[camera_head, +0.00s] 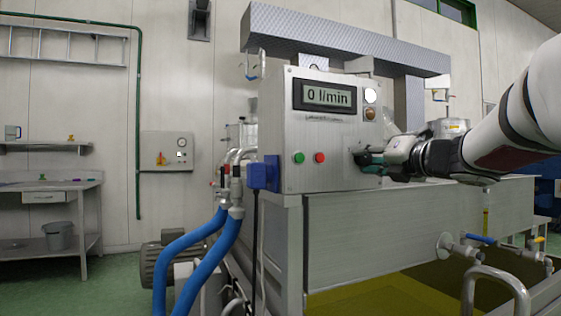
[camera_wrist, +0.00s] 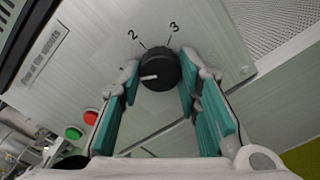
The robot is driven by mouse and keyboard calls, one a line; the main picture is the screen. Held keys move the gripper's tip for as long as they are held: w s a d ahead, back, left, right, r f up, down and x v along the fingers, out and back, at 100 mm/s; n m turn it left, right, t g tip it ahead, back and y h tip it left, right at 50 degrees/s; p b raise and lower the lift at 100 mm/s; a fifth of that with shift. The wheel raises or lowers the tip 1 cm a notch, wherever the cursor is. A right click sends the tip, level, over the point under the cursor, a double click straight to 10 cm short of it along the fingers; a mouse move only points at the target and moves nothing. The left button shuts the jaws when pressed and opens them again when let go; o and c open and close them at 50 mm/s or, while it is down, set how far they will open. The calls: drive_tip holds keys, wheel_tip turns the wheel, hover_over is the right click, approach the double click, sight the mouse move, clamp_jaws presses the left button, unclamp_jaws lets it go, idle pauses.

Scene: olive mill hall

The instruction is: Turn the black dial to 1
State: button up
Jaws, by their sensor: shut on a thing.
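The black dial (camera_wrist: 160,66) is on the grey panel in the wrist view. Its white pointer mark points left, somewhat below the printed 2 (camera_wrist: 132,35); the printed 3 (camera_wrist: 174,27) is above the dial. No printed 1 shows; my left finger covers part of the panel there. My gripper (camera_head: 363,158) is at the right lower side of the control box (camera_head: 335,155), its teal-padded fingers shut on the dial from both sides. In the head view the dial is mostly hidden by the fingers. The display (camera_head: 326,96) reads 0 l/min.
A green button (camera_head: 299,157) and a red button (camera_head: 320,157) sit left of the dial. A white lamp (camera_head: 370,95) and an amber one (camera_head: 370,114) are above it. A metal tank (camera_head: 400,225) stands below. Blue hoses (camera_head: 205,255) run down at the left.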

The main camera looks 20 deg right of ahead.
drive_tip(key=shift+f, duration=0.1)
drive_tip(key=o, duration=1.1)
drive_tip(key=shift+o, duration=0.2)
drive_tip(key=s, duration=1.2)
drive_tip(key=shift+d, duration=0.2)
